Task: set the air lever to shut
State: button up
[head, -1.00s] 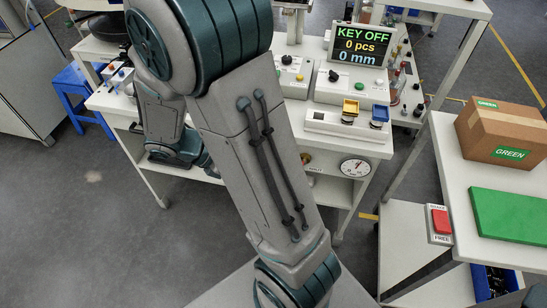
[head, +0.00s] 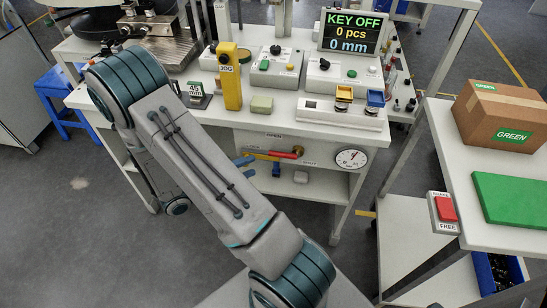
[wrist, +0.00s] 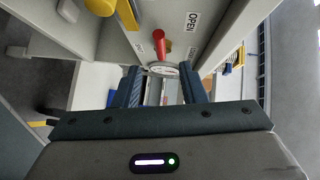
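The air lever (head: 283,155) is a red handle on a brass valve (head: 298,150) on the front of the middle bench, below its top. It lies roughly level, reaching left from the valve, between an OPEN label above (head: 273,135) and a SHUT label (head: 309,163) at lower right. My gripper (head: 248,166) is just left of the lever, its dark blue fingers partly hidden by my arm. In the wrist view the fingers are apart and empty (wrist: 161,84); the red lever (wrist: 159,40) stands ahead, beyond the fingertips, with no contact visible.
A round gauge (head: 351,159) sits right of the valve. Above on the bench are a yellow JOG pendant (head: 230,75), a grey-green block (head: 262,105), control boxes (head: 276,66) and a display (head: 349,32) reading KEY OFF. A shelf (head: 300,185) lies below the lever.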

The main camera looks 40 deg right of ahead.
aim_at(283, 153)
jog(key=d+f+b, duration=0.1)
jog(key=d, duration=0.8)
jog(key=shift+s+d+f, duration=0.2)
jog(key=shift+s+d, duration=0.05)
jog(key=shift+s, duration=0.2)
grip_shut()
